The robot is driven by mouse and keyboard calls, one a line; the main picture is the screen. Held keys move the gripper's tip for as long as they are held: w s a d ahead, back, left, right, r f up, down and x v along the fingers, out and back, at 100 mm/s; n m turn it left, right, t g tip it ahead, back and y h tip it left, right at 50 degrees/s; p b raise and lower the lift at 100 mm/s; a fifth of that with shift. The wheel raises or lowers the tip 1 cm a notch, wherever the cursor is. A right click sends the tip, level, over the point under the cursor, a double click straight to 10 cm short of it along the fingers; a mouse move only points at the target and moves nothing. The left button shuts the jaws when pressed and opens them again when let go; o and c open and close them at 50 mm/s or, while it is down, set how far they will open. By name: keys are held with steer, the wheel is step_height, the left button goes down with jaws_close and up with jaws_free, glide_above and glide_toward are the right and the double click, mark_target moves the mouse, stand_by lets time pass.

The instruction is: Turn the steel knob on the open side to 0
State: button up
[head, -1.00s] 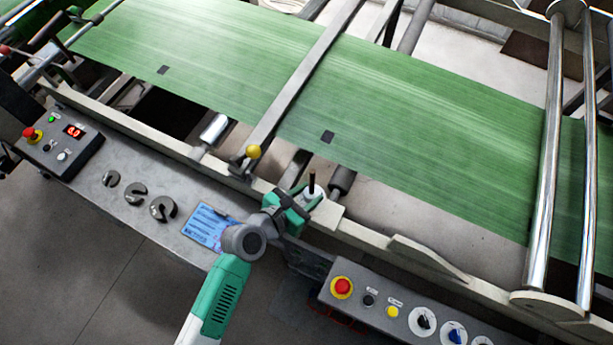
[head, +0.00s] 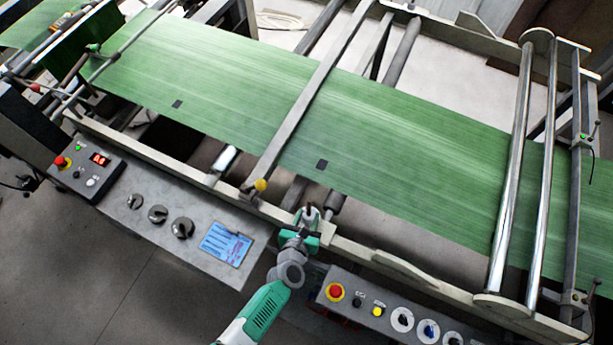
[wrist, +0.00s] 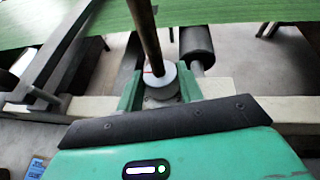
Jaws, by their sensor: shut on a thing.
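The steel knob (wrist: 165,92) shows in the wrist view between the two green fingers of my gripper (wrist: 161,92). A pale round dial with a red mark sits on top of it, and a dark upright rod rises in front of the dial. The number at the red mark is too small to read. My gripper (head: 308,226) is shut on the knob at the machine's near rail in the head view. The fingers and wrist hide most of the knob there.
A green web (head: 230,105) runs across the machine behind the knob. A yellow ball handle (head: 260,185) stands left of my gripper. A control box with a red stop button (head: 336,291) is at the lower right. A blue printed card (head: 226,244) lies on the left plate.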

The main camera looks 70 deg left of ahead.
steer(key=shift+w+r+n+g+y+p, duration=0.15)
steer(key=shift+n+g+y+p, duration=0.15)
steer(key=shift+n+g+p, duration=0.3)
steer(key=shift+w+r+n+g+y+p, duration=0.1)
steer(key=shift+n+g+y+p, duration=0.25)
steer(key=shift+p, duration=0.3)
steer(key=shift+w+d+f+n+g+y, duration=0.1)
steer(key=shift+n+g+y, duration=0.05)
steer(key=shift+n+g, duration=0.35)
steer(key=shift+w+f+n+g+y, duration=0.1)
steer(key=shift+n+g, duration=0.25)
steer(key=shift+g, duration=0.1)
steer(key=n+g+b, duration=0.1)
steer(key=n+g, duration=0.1)
steer(key=g, duration=0.1)
steer(key=shift+f, duration=0.2)
steer(key=shift+w+n+g+b, duration=0.15)
steer(key=shift+n+g+b, duration=1.25)
steer(key=shift+n+g, duration=0.3)
steer(key=shift+r, duration=0.1)
steer(key=o, duration=1)
steer(key=shift+n, duration=0.3)
steer(key=shift+g, duration=0.3)
